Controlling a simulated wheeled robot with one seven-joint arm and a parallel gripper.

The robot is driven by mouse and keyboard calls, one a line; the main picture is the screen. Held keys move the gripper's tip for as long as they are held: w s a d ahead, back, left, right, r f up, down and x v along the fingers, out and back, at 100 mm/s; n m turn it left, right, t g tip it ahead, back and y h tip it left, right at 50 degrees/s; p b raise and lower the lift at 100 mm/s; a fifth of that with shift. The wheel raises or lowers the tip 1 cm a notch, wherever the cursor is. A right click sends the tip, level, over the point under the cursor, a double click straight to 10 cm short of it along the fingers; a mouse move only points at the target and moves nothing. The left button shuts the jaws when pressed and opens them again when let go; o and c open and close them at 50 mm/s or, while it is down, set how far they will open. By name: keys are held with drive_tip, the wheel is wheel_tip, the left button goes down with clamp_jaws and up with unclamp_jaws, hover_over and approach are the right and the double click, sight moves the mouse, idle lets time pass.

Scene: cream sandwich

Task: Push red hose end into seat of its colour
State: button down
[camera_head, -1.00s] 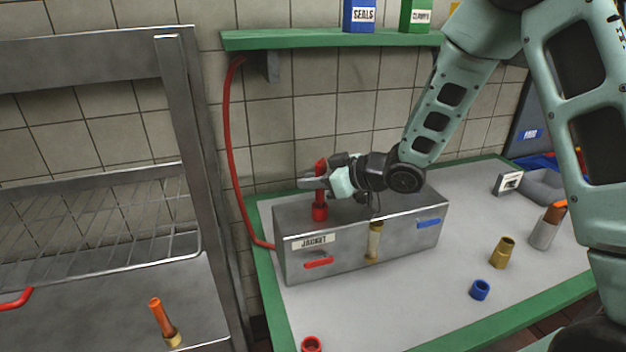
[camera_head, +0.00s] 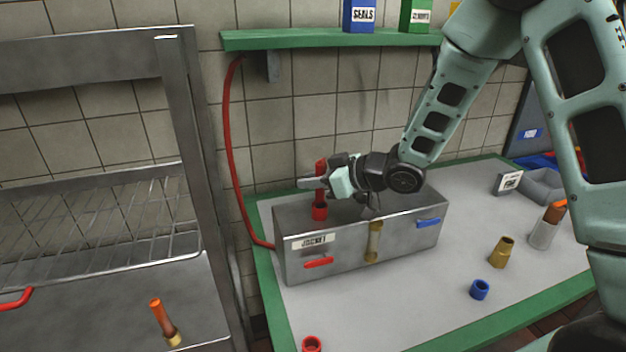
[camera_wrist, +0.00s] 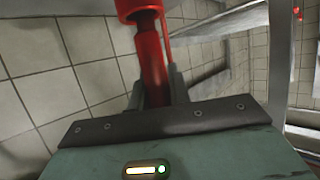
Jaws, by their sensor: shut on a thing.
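The red hose end (camera_head: 320,169) is upright in my gripper (camera_head: 313,183), above the left part of the grey metal box labelled JACKET (camera_head: 400,240). My gripper is shut on it from the right. A wider red collar (camera_head: 319,212) stands on the box top directly under the held piece, in line with it. In the wrist view the red shaft (camera_wrist: 152,70) lies between the fingers and meets the wider red collar (camera_wrist: 138,8). I cannot tell how deep the shaft sits in it. A red bar (camera_head: 318,263) marks the box front below.
A red hose (camera_head: 229,140) hangs from the green shelf (camera_head: 300,40) to the box's left side. A blue bar (camera_head: 428,222) and a brass-ended tube (camera_head: 374,242) are on the box front. A blue ring (camera_head: 480,289), brass fitting (camera_head: 502,252) and red ring (camera_head: 311,344) stand on the table.

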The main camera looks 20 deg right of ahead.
sight(313, 203)
drive_tip(key=shift+f+b, duration=1.55)
drive_tip(key=shift+f, duration=0.5)
drive_tip(key=c, duration=1.2)
unclamp_jaws()
drive_tip(key=shift+c, duration=0.2)
drive_tip(key=b+v, duration=0.1)
drive_tip(key=v, duration=1.6)
drive_tip(key=shift+s+d, duration=0.2)
drive_tip(key=shift+f, duration=0.1)
